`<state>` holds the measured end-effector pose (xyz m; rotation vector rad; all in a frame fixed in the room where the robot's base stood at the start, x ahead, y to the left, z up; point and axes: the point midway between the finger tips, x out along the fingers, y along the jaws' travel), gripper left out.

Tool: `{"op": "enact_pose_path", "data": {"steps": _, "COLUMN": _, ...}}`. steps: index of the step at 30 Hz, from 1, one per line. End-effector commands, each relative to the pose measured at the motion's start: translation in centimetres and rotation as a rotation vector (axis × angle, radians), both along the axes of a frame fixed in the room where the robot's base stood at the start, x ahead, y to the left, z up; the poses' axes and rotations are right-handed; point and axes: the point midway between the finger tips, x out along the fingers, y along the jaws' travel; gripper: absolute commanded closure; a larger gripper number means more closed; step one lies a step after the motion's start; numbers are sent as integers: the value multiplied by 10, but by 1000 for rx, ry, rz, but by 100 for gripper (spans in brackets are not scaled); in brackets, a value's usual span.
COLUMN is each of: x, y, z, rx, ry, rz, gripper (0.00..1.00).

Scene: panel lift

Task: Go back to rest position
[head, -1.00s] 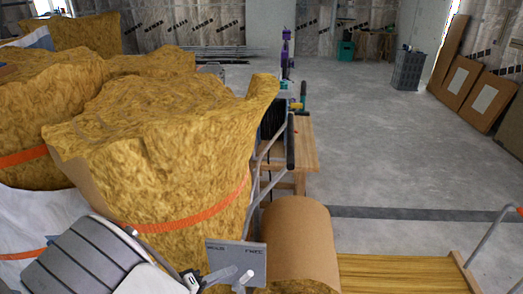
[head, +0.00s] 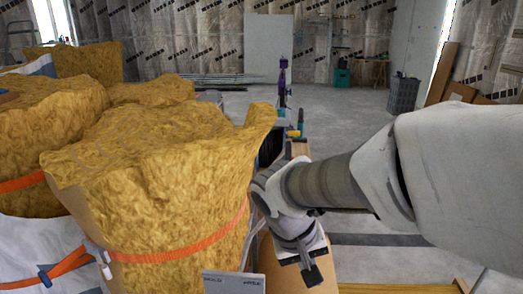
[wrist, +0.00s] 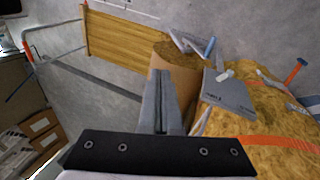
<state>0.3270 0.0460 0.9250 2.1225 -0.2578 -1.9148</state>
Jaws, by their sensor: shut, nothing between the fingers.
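My gripper (wrist: 161,100) is shut and empty; its two fingers lie together in the middle of the wrist view. In the head view, my arm reaches in from the right edge, and my gripper (head: 312,274) hangs low near the bottom centre, just right of the big insulation roll. The fingertips are not clear there. The wrist view shows the fingers over a brown-paper roll (wrist: 178,75), apparently without contact. No other object is named by the task.
Large yellow insulation rolls (head: 150,165) with orange straps fill the left. A grey printed panel (head: 232,283) is at the bottom; it also shows in the wrist view (wrist: 229,93). A wooden platform (wrist: 115,40) lies beside the brown roll. Open concrete floor (head: 345,110) lies beyond.

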Motion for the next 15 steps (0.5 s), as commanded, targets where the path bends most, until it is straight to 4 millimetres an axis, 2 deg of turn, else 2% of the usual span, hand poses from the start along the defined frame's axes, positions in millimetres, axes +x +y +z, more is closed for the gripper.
{"op": "enact_pose_path", "data": {"steps": 1, "x": -6, "y": -8, "z": 10, "rx": 41, "ry": -22, "rz": -12, "gripper": 100}}
{"op": "enact_pose_path", "data": {"steps": 6, "x": -28, "y": -25, "z": 34, "rx": 162, "ry": -94, "rz": -20, "gripper": 100}}
{"op": "enact_pose_path", "data": {"steps": 15, "x": -64, "y": -42, "z": 66, "rx": 295, "ry": -277, "rz": -7, "gripper": 100}}
